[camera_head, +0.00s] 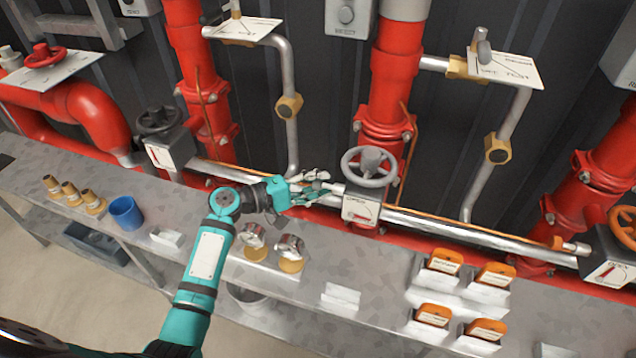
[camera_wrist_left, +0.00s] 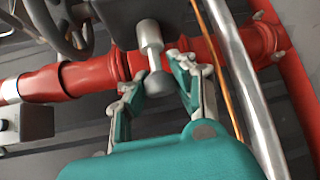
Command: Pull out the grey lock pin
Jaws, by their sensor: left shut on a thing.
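The grey lock pin (camera_wrist_left: 150,38) sticks out of a dark box beside a handwheel in the left wrist view. It has a rounded knob at its outer end. In the head view it is a short light piece (camera_head: 336,187) at the left side of the white-faced gauge box (camera_head: 361,208), under the grey handwheel (camera_head: 369,166). My left gripper (camera_head: 312,189) reaches it from the left. In the wrist view, the fingers of my left gripper (camera_wrist_left: 158,76) stand on either side of the knob, shut on the pin. The pin still enters the box. My right gripper is not in view.
A silver pipe (camera_head: 470,234) and an orange line run along the wall beside the gauge box, with red pipes behind. The grey bench (camera_head: 385,268) below bears two gauges (camera_head: 290,247), orange tags (camera_head: 445,262), a blue cup (camera_head: 126,212) and brass fittings (camera_head: 93,201).

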